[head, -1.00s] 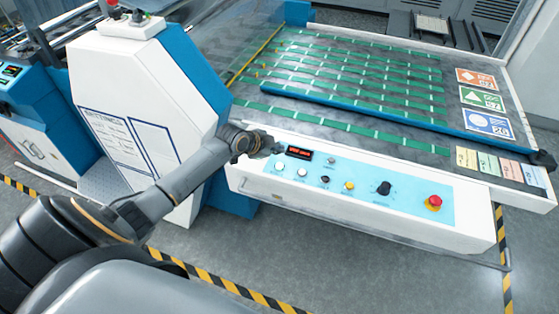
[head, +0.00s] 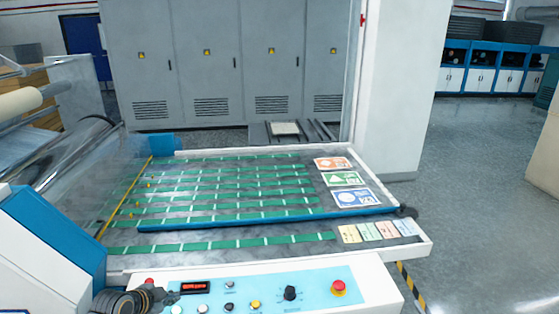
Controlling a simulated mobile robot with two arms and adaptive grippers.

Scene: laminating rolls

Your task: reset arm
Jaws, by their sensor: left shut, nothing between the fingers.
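My left gripper (head: 170,297) shows at the bottom left of the head view, with only the wrist end of the arm visible. It is shut and empty, beside the left end of the light blue control panel (head: 268,291). The small red-lit display (head: 195,287) is just right of its fingertips. I cannot tell whether the fingertips touch the panel. My right gripper is not in view.
The panel carries a black knob (head: 291,293), a red stop button (head: 338,288) and several small buttons. Behind it is the machine's bed (head: 220,231) with green strips and a blue bar (head: 270,219). Grey cabinets (head: 225,60) stand behind. Open floor (head: 475,190) lies right.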

